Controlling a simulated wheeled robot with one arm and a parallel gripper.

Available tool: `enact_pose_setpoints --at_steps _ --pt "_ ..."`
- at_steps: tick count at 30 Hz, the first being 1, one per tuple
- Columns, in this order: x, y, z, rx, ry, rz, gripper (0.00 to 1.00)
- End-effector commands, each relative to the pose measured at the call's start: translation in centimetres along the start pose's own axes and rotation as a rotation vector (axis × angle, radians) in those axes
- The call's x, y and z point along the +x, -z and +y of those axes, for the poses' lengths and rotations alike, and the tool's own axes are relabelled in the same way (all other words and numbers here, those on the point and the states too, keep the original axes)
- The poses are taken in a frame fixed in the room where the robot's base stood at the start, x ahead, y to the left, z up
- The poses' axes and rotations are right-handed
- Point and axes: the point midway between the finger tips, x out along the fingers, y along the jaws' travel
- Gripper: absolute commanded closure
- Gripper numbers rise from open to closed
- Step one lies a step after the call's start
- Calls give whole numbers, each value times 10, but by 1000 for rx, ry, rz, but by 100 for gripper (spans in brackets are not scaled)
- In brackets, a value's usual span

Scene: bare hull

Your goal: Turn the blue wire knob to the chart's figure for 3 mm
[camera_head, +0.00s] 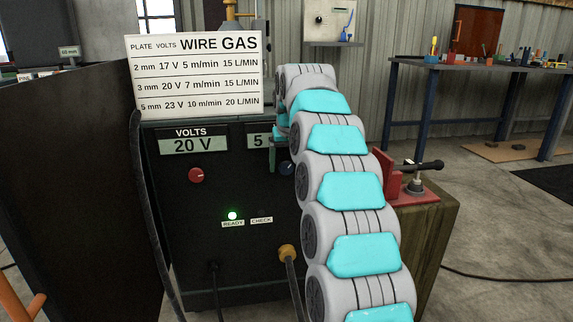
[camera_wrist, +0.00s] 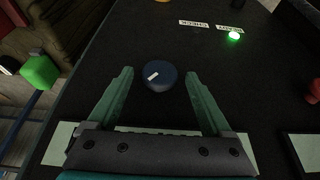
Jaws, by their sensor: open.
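The blue wire knob (camera_head: 286,168) shows on the welder's front, partly behind my arm; in the wrist view the knob (camera_wrist: 160,77) is round with a white pointer mark. My gripper (camera_wrist: 158,75) is open, its green fingers on either side of the knob with gaps showing; I cannot tell how deep they reach. The wire display (camera_head: 258,141) shows a 5; the rest is hidden by my arm. The chart (camera_head: 195,75) gives 3 mm as 20 V, 7 m/min, 15 L/MIN. The VOLTS display (camera_head: 194,145) reads 20 V.
The red volts knob (camera_head: 196,175) is left of the blue knob. A green light (camera_head: 232,215) glows above the READY label. A red vise (camera_head: 405,180) stands right of my arm. A dark panel (camera_head: 75,190) stands at left.

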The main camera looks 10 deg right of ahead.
Motion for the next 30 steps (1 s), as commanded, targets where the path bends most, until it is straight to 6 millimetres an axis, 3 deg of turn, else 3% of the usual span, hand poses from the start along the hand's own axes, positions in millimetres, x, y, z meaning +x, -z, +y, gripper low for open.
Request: enact_pose_setpoints --at_steps 7,27,30 --pt "0 0 0 0 0 1 18" --pt "0 0 0 0 0 1 94" --pt "0 0 0 1 1 1 100"
